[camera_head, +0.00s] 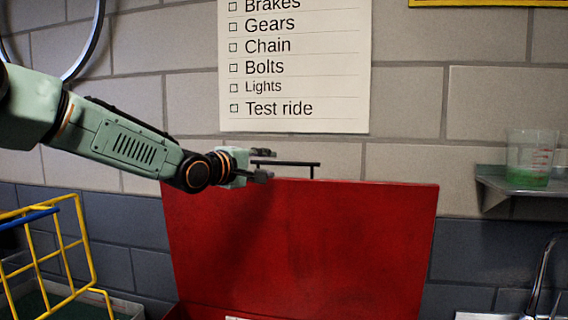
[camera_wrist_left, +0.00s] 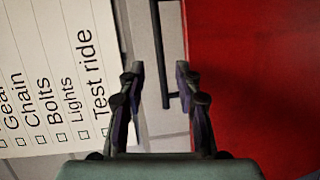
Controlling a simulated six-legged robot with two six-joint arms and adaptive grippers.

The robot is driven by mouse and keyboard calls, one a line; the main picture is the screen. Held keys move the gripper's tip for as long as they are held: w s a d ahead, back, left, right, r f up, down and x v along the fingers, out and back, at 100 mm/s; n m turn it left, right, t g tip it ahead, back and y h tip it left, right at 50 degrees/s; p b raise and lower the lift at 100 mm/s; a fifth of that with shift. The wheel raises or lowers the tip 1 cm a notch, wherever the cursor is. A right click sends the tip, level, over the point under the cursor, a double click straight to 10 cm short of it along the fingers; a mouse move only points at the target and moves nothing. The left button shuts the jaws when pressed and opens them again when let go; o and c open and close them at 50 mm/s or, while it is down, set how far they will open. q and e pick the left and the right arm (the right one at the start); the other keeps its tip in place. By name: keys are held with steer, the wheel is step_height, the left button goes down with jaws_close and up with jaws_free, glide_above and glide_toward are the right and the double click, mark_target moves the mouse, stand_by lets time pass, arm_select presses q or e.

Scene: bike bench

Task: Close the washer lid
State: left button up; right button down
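The red washer lid (camera_head: 310,245) stands raised, its broad face upright before the wall. A thin black bar handle (camera_head: 300,164) runs along its top edge. My left gripper (camera_head: 266,164) is at the left end of this handle, above the lid's top edge. In the left wrist view, my left gripper (camera_wrist_left: 160,82) is open, its two fingers apart. The handle (camera_wrist_left: 161,50) shows between the fingers, with a gap on both sides, and the lid (camera_wrist_left: 255,80) fills the right side. I cannot tell the handle's depth relative to the fingertips. My right gripper is not in view.
A paper checklist (camera_head: 295,65) hangs on the block wall above the lid. A yellow wire rack (camera_head: 62,258) stands at left. At right, a small shelf (camera_head: 520,184) holds a clear cup with green liquid (camera_head: 530,160), above a tap (camera_head: 541,275).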

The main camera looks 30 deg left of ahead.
mark_target(281, 163)
arm_select(q)
steer(key=shift+n, duration=0.6)
steer(key=w, duration=0.2)
steer(key=w+p, duration=0.1)
steer(key=w, duration=0.1)
steer(key=w+f, duration=0.1)
steer(key=w, duration=0.2)
steer(key=shift+d, duration=0.4)
steer(key=shift+w+p, duration=0.15)
steer(key=shift+p, duration=0.15)
steer(key=shift+d+r, duration=0.2)
steer(key=shift+r, duration=0.05)
steer(key=shift+w+a+f, duration=0.1)
steer(key=shift+w+f, duration=0.15)
steer(key=shift+c, duration=1.7)
steer(key=shift+s+r, duration=0.2)
steer(key=shift+s, duration=0.1)
jaws_close()
steer(key=shift+w, duration=0.1)
